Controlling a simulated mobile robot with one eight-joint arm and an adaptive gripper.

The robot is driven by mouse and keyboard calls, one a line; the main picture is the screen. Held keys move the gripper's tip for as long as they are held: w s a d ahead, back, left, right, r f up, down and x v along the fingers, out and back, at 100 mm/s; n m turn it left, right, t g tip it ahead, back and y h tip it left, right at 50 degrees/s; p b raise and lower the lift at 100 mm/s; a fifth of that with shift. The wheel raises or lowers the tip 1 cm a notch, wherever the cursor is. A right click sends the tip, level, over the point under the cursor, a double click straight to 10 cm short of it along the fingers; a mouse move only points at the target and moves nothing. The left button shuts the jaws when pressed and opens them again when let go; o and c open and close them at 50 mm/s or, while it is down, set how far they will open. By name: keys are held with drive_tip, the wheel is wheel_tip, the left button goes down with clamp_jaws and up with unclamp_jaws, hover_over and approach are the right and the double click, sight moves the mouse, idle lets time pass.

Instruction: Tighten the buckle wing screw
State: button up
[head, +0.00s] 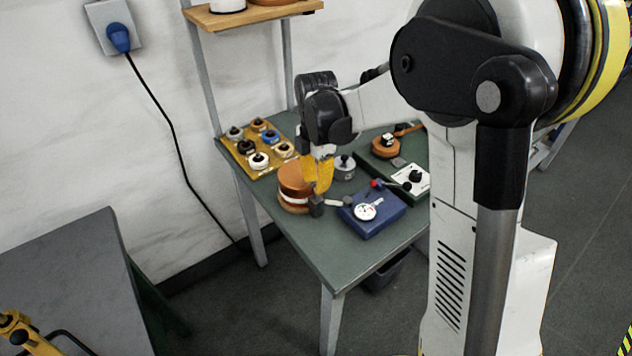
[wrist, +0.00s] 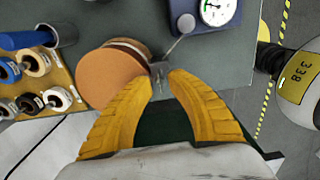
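A copper foil coil (head: 291,186) with a pale band around it stands on the green table, and its orange-brown face (wrist: 112,79) shows in the wrist view. At its right side is a small dark grey block (head: 316,206), likely the buckle; in the wrist view the block (wrist: 158,72) lies at the gap between my fingertips. A thin rod with a grey knob (head: 347,201) reaches from it toward the blue box. My gripper (head: 318,188) points down with yellow fingers apart; it also shows in the wrist view (wrist: 161,82). I cannot make out the wing screw's wings or any finger contact.
A blue box with a dial gauge (head: 384,219) stands close to the right of the coil. A yellow rack (head: 245,158) of several small spools is behind left. A grey cylinder (head: 344,173) and a white control box (head: 416,181) stand behind. The table's front (head: 335,265) is clear.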

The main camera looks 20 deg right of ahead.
clamp_jaws()
